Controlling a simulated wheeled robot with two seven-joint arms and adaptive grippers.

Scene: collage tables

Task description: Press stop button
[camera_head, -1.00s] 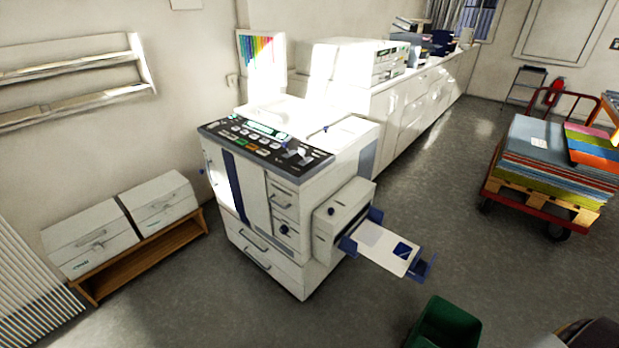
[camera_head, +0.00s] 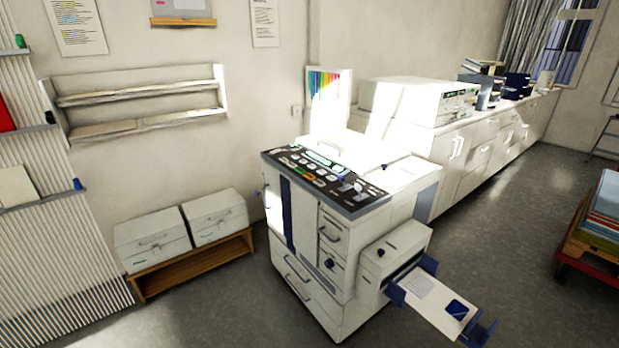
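A white printing machine (camera_head: 350,245) stands on the floor right of the middle. Its dark control panel (camera_head: 330,183) on top carries several small buttons, some green, orange and pale, and a lit display. The lettering is too small to read, so I cannot tell which one is the stop button. An output tray with blue guides (camera_head: 438,300) sticks out at its right side with paper on it. Neither of my grippers is in view.
A low wooden bench (camera_head: 195,263) with two white boxes stands left of the machine. A long white counter (camera_head: 480,150) runs behind it to the right. A red cart (camera_head: 590,265) with stacked paper is at the right edge. Grey floor (camera_head: 230,315) is clear in front.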

